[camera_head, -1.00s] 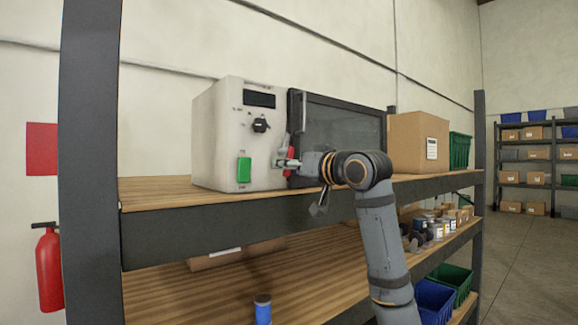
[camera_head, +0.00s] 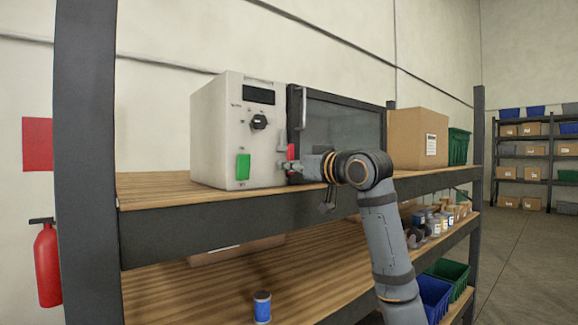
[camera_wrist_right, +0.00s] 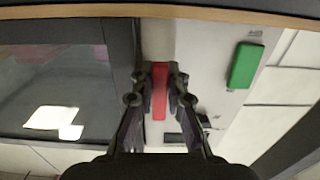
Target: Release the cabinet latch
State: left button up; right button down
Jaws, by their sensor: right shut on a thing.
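The cabinet is a white box (camera_head: 213,130) with a dark-framed glass door (camera_head: 345,122) on its right, standing on the upper wooden shelf. The door looks closed and has a vertical grey handle (camera_head: 302,108). The red latch (camera_head: 291,152) is at the seam between the white panel and the door. My right gripper (camera_head: 288,166) is at the latch, its wrist partly covering that area. In the right wrist view, the fingers (camera_wrist_right: 160,85) are shut on the red latch (camera_wrist_right: 159,105), one on each side. My left gripper is not in view.
The white panel carries a display (camera_head: 258,95), a black knob (camera_head: 259,122) and a green button (camera_head: 243,167) close to my gripper. A cardboard box (camera_head: 408,140) and a green bin (camera_head: 459,148) stand right of the door.

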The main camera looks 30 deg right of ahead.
jog(key=c, duration=1.3)
grip_release()
jog(key=shift+s, duration=0.1)
jog(key=s, duration=0.7)
jog(key=shift+s+d, duration=0.3)
jog(key=shift+w, duration=0.1)
jog(key=shift+d, duration=0.1)
